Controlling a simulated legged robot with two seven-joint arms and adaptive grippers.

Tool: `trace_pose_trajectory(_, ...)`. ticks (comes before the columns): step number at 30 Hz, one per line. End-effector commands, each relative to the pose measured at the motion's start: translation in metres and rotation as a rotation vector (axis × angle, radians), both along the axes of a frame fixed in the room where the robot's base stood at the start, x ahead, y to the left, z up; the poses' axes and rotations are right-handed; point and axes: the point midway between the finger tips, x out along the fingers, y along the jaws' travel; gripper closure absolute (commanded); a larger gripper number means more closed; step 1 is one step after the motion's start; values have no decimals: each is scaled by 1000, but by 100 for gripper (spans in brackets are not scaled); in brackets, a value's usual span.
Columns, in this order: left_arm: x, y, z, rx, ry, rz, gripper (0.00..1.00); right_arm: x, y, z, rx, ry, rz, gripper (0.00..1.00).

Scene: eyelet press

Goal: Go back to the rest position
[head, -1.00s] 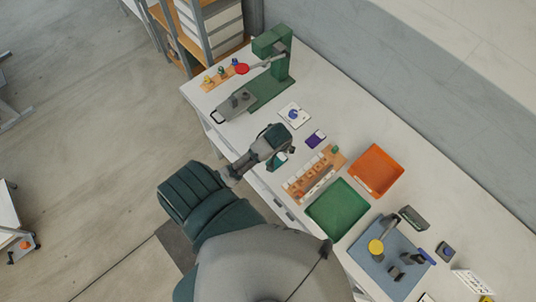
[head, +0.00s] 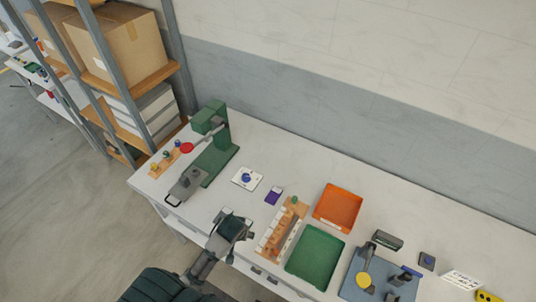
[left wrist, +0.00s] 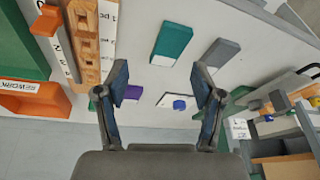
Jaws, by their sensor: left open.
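My left gripper (head: 234,222) is over the front part of the white workbench (head: 290,150), left of the wooden rack. In the left wrist view my left gripper (left wrist: 160,85) has its two fingers spread wide, with nothing between them. My right gripper is in neither current view.
The green press (head: 212,150) stands at the bench's left end. A white card (head: 246,179) and purple card (head: 274,196) lie beyond the gripper. The wooden rack (head: 282,228), green tray (head: 315,257), orange tray (head: 338,207) and blue mat (head: 375,275) are right.

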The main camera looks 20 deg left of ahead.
Motion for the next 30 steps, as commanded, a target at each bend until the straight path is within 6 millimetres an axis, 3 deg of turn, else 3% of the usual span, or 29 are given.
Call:
trace_pose_trajectory(5,-2,-1,-1,-1,1,-4,32,0,1,0,1,0,0,60)
trace_pose_trajectory(8,-15,-10,-5,-5,8,-47,32,0,1,0,1,0,0,60)
trace_pose_trajectory(14,-61,-39,-11,-13,18,-203,32,0,1,0,1,-1,-1,60)
trace_pose_trajectory(21,-112,-66,-6,-17,13,-369,32,0,1,0,1,0,-1,60)
trace_pose_trajectory(30,-95,-67,-107,-17,48,-373,32,-1,1,-16,1,1,-1,60)
